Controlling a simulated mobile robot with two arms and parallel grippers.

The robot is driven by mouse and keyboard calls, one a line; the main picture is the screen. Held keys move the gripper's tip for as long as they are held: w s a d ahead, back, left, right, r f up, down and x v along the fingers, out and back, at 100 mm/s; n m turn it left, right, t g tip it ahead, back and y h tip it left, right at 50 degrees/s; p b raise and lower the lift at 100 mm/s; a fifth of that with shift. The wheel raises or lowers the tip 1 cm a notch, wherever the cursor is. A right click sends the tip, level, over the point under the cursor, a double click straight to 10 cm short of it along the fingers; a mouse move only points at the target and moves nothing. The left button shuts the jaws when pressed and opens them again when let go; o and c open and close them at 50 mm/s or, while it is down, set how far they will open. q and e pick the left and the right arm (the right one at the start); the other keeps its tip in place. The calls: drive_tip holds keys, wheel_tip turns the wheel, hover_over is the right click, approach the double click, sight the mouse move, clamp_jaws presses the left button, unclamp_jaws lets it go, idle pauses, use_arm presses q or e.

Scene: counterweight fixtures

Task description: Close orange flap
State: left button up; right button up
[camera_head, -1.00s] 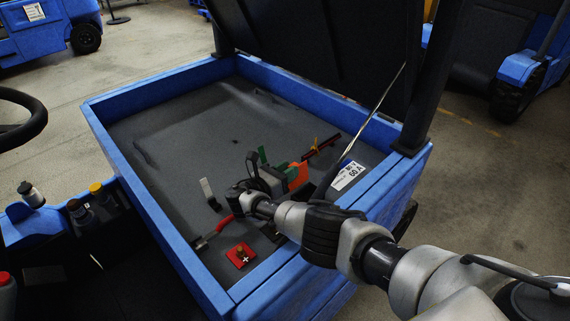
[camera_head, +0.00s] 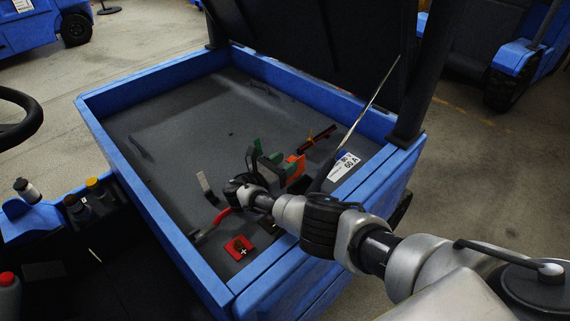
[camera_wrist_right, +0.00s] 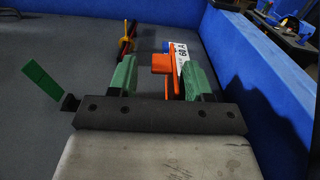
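The orange flap (camera_head: 298,167) stands up at the right part of the blue-walled bay, beside a white label reading "60 A". In the right wrist view the orange flap (camera_wrist_right: 161,64) shows between the two green fingers. My right gripper (camera_head: 278,166) reaches in over the bay close to the flap. In the wrist view my right gripper (camera_wrist_right: 159,74) has its fingers apart, with a visible gap to the left of the orange part; contact on the right side cannot be told. My left gripper is not in view.
A green flap (camera_wrist_right: 42,82) stands left of my gripper. A dark red bar with a yellow piece (camera_head: 318,139) lies beyond. A red square switch (camera_head: 239,247) and a red-handled lever (camera_head: 212,226) sit nearer. The raised dark lid and the bay's blue walls (camera_head: 160,78) bound the space.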

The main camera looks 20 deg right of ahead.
drive_tip(key=shift+s, duration=0.1)
drive_tip(key=v, duration=1)
drive_tip(key=shift+a+b, duration=0.35)
drive_tip(key=shift+b, duration=0.1)
